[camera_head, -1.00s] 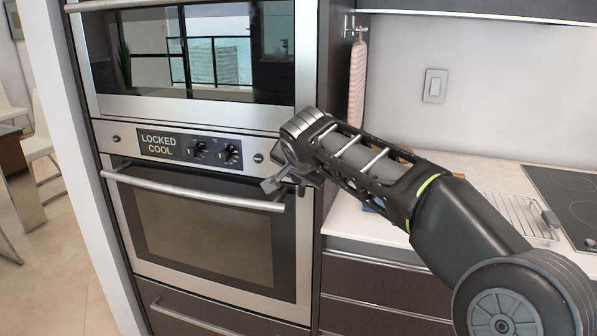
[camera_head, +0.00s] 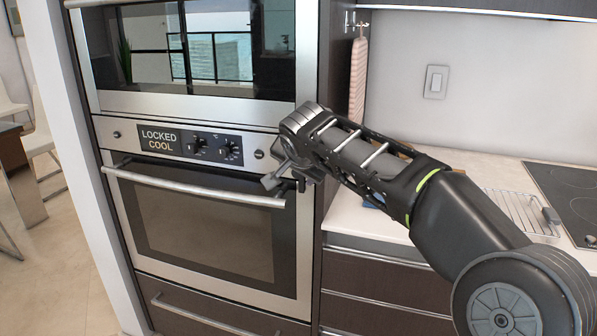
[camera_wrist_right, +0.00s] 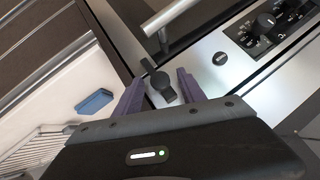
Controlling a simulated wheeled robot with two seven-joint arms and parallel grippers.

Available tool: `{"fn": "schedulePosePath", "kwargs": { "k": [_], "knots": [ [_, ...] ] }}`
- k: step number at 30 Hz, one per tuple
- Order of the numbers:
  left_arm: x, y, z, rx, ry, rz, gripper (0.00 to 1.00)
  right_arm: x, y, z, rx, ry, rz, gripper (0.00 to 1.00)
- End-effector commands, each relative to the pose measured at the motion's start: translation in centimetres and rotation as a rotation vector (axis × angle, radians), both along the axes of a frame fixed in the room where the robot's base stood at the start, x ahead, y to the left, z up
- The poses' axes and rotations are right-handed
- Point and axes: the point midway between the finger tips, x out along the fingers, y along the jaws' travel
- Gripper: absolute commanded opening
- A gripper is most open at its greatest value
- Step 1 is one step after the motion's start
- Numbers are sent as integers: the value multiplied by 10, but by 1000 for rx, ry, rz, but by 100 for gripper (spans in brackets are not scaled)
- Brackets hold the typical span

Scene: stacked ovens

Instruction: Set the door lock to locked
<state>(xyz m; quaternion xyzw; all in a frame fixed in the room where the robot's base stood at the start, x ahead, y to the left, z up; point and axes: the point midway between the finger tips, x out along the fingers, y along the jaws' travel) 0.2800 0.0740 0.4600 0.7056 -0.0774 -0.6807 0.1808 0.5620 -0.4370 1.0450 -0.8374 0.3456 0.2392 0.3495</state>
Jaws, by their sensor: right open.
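The oven display (camera_head: 161,142) reads "LOCKED COOL". A dark lever on a round base, seemingly the door lock (camera_wrist_right: 160,84), shows in the right wrist view on the steel oven front. My right gripper (camera_wrist_right: 158,79) is open, with one purple-grey finger on each side of the lever; I cannot tell whether they touch it. In the head view my right gripper (camera_head: 273,181) is at the right end of the oven door handle (camera_head: 195,187), and the arm hides the lock there. The oven door (camera_head: 205,230) is shut. My left gripper is not in view.
Two black control knobs (camera_head: 215,147) and a small round button (camera_wrist_right: 220,58) sit on the panel. An upper oven (camera_head: 195,45) is above. A counter (camera_head: 343,219) on the right holds a wire rack (camera_head: 520,214) and a blue item (camera_wrist_right: 94,102).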

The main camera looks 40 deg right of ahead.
Motion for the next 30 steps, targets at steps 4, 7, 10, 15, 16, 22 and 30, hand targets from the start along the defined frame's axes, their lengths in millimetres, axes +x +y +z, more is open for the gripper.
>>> {"fn": "schedulePosePath", "kwargs": {
  "k": [4, 7, 10, 15, 16, 22, 30],
  "knots": [
    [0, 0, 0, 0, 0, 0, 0, -7, 5, 8, -2, -2, 1, 47],
    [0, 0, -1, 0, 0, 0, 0, -16, 11, 17, -1, -3, 1, 47],
    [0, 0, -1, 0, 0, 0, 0, -28, 18, 29, 0, -4, 0, 47],
    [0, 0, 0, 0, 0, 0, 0, -44, 29, 44, 0, -3, 2, 47],
    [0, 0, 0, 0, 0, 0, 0, -46, 30, 46, 0, -2, 1, 47],
    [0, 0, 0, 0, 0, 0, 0, -50, 32, 49, 0, 1, 1, 47],
    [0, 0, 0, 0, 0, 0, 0, -50, 32, 49, 0, 1, 1, 47]
  ]
}}
